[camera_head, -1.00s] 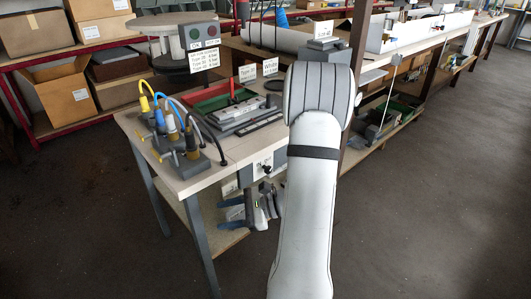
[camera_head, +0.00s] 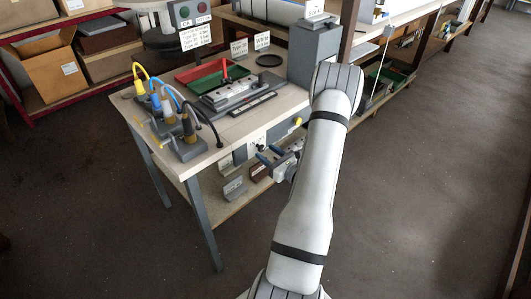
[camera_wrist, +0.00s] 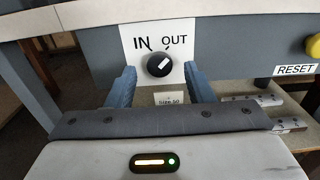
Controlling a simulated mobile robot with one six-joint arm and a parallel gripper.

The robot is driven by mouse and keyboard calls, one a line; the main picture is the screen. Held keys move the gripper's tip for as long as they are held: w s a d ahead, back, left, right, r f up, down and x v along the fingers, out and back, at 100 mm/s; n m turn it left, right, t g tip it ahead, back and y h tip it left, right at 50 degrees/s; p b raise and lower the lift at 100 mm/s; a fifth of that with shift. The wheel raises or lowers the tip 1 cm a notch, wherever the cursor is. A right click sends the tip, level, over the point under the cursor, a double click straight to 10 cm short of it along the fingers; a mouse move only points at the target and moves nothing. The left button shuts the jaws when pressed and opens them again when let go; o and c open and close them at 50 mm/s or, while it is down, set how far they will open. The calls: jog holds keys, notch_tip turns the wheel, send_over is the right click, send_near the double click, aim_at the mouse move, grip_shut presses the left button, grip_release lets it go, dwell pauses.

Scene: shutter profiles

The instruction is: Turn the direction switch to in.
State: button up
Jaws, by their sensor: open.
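The direction switch (camera_wrist: 159,65) is a black round knob on a white plate (camera_wrist: 181,37) marked IN and OUT. Its white pointer line tilts up to the right, toward OUT. My gripper (camera_wrist: 159,71) is open, with one blue finger on each side of the knob in the wrist view. The fingers look apart from the knob, and their distance in depth is hard to tell. In the head view my gripper (camera_head: 268,154) is in front of the workbench's front panel, and the knob is too small there to make out clearly.
A yellow button (camera_wrist: 313,46) with a RESET label (camera_wrist: 294,70) is on the same panel to the right. The workbench top (camera_head: 228,131) carries cable plugs, trays and a fixture. A lower shelf (camera_head: 228,205) holds small parts. The floor in front is clear.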

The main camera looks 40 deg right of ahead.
jog(key=shift+w+a, duration=0.1)
jog(key=shift+w, duration=0.45)
